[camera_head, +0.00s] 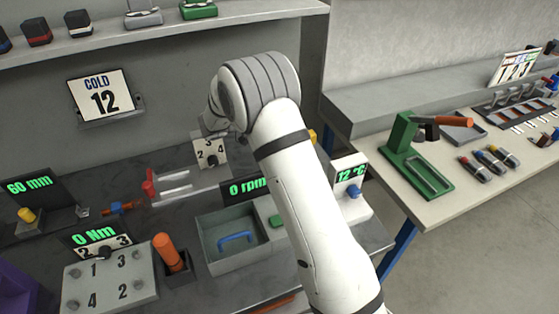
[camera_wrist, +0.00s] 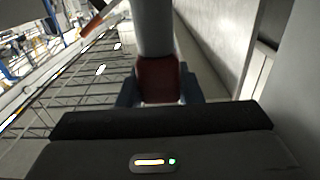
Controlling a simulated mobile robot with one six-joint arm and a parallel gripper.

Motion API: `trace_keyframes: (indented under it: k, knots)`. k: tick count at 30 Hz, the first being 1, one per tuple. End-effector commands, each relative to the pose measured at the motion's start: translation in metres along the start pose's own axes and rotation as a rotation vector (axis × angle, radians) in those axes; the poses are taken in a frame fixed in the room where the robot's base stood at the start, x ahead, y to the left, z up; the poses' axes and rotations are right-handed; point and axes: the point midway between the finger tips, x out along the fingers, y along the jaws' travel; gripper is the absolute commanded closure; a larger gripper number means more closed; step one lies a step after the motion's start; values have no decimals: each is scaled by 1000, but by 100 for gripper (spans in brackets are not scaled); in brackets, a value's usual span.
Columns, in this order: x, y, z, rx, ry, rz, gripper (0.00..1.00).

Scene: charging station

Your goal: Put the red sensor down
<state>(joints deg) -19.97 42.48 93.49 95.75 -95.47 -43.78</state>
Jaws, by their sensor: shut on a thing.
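The red sensor (camera_wrist: 158,82) shows in the wrist view as a dark red block. It sits between the two dark blue fingertips of my gripper (camera_wrist: 158,92), which is shut on it. A grey cylinder extends from the red block toward the top of the wrist view; I cannot tell whether it belongs to the sensor. In the head view my white arm reaches over the grey bench (camera_head: 185,285) toward the back panel. There my wrist hides the gripper's fingers and the sensor, so I cannot tell what lies directly below them.
A wall shelf (camera_head: 165,36) at top left holds several small blocks. A COLD 12 sign (camera_head: 101,93) hangs below it. On the bench are a numbered plate (camera_head: 108,281), an orange handle (camera_head: 168,252), a grey tray (camera_head: 205,235) and a 12 °C display unit (camera_head: 351,203). A second table stands right.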

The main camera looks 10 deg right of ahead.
Motion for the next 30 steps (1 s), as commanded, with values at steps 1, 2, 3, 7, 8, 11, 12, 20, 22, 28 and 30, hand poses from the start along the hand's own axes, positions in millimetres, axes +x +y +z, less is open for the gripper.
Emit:
trace_keyframes:
  k: [1, 2, 3, 7, 8, 11, 12, 20, 22, 28, 30]
  knots:
    - [-3, 0, 8, 1, 0, -1, 94]
    - [-4, 0, 9, 1, 0, -1, 94]
    - [-5, 0, 12, 0, 0, -1, 94]
    - [-6, -1, 29, -4, 0, 0, 94]
    - [-5, 0, 34, -5, 0, 1, 94]
    - [-4, 0, 53, -4, 1, 3, 94]
    - [-3, 0, 59, -3, 0, 4, 94]
    - [0, 0, 82, -2, 0, 9, 94]
    - [1, 0, 92, -2, 0, 10, 94]
    - [2, 0, 110, 2, 0, 11, 94]
    - [2, 0, 110, 2, 0, 11, 94]
